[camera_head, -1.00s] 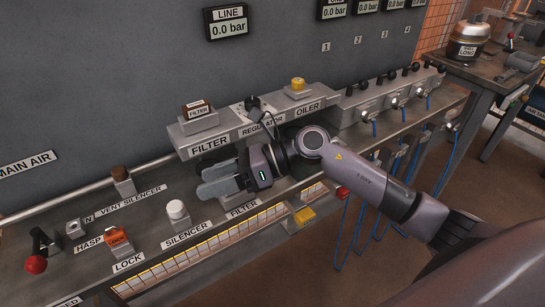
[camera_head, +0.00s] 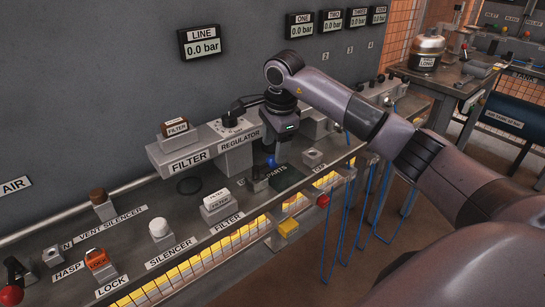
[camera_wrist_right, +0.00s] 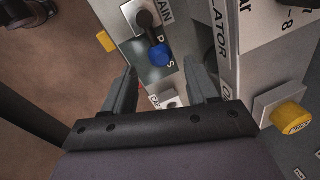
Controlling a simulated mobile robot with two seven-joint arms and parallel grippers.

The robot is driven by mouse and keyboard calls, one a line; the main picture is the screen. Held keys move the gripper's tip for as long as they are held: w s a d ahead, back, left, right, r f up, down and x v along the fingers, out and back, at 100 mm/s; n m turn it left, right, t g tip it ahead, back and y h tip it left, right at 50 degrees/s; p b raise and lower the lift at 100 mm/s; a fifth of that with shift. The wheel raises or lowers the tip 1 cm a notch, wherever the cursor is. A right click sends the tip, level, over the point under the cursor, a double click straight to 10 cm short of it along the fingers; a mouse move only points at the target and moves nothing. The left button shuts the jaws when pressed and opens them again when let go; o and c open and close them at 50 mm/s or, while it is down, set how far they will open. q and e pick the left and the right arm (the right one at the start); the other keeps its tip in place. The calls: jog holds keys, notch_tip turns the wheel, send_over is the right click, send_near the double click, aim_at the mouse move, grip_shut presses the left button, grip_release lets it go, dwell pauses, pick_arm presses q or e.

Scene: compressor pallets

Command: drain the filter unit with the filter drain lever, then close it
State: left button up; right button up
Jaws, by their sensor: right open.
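The filter unit (camera_head: 190,160) is a grey block labelled FILTER on the back of the bench, with a brown-topped cap above it. A dark lever with a blue knob (camera_head: 270,160) stands at a small block in front of the regulator. In the right wrist view the blue knob (camera_wrist_right: 159,54) lies ahead of the fingertips, roughly between their lines, beside a partly hidden label ending in "AIN". My right gripper (camera_head: 278,152) points down close by the knob; its open fingers (camera_wrist_right: 160,78) show no contact with it. My left gripper is not in view.
The regulator (camera_head: 237,150) stands close to my right gripper. A dark parts mat (camera_head: 288,178) lies by the lever. A yellow knob (camera_wrist_right: 291,118) is close on the right in the wrist view. A white filter block (camera_head: 216,200) and a silencer (camera_head: 160,229) stand on the bench front.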

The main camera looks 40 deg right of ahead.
aim_at(273, 158)
jog(key=shift+w+f, duration=0.25)
jog(key=shift+f, duration=0.9)
jog(key=shift+w+f, duration=0.2)
jog(key=shift+f, duration=0.9)
jog(key=c, duration=1)
jog(key=shift+c, duration=0.2)
